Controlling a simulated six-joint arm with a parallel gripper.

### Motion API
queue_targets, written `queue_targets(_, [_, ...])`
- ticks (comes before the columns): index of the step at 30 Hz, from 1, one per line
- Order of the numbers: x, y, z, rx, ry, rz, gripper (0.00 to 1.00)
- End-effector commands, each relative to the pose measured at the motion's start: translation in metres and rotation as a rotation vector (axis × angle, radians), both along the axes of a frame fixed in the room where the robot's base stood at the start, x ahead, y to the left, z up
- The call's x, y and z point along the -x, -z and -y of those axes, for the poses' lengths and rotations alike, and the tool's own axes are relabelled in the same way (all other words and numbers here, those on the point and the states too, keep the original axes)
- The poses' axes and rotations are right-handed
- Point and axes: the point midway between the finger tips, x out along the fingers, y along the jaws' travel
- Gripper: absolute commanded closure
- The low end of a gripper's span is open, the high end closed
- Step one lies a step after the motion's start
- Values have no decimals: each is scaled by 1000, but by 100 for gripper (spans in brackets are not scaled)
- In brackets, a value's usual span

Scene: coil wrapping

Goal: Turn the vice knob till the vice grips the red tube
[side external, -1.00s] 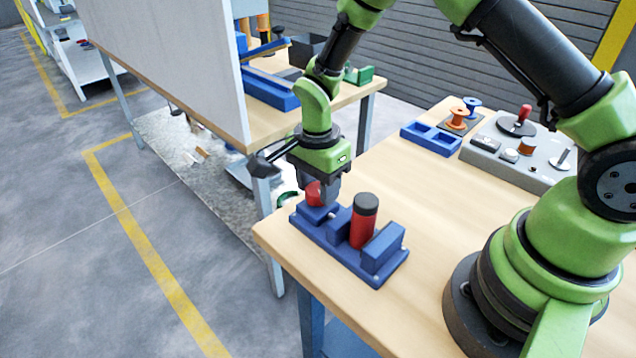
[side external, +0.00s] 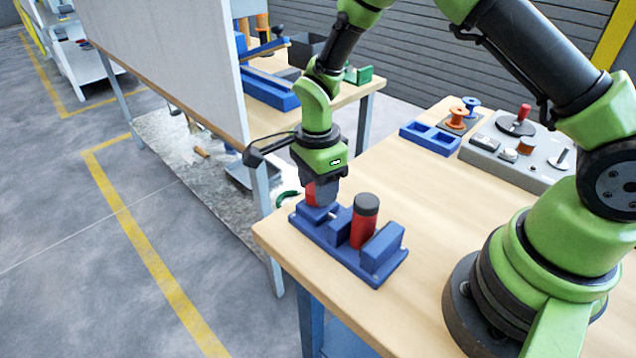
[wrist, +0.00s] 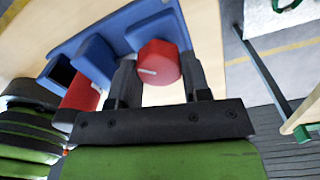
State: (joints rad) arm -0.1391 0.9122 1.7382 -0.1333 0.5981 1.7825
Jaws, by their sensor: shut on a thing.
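The blue vice (side external: 338,243) sits at the near left corner of the wooden table. The red tube (side external: 362,228), with a dark top, stands upright between its blocks; I cannot tell whether the jaws touch it. The red vice knob (side external: 312,196) is at the vice's far left end, partly hidden by my gripper (side external: 324,198). In the wrist view, the red knob (wrist: 158,62) with a white mark lies between the two fingers of my gripper (wrist: 158,80), which is shut on it. The red tube (wrist: 80,92) shows at left there, partly covered.
A blue two-compartment tray (side external: 431,137), a small board with orange and blue spools (side external: 457,118) and a grey fixture (side external: 520,150) stand farther back on the table. The table's middle is clear. A large white panel (side external: 165,60) stands on another bench at left.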

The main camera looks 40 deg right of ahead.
Motion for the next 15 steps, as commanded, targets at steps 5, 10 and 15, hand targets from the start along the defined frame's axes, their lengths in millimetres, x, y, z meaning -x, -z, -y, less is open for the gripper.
queue_targets(5, [0,0,-1,-1,0,-1,31])
queue_targets(10, [0,0,0,0,-1,-1,31])
queue_targets(15, [-1,-6,0,0,0,2,31])
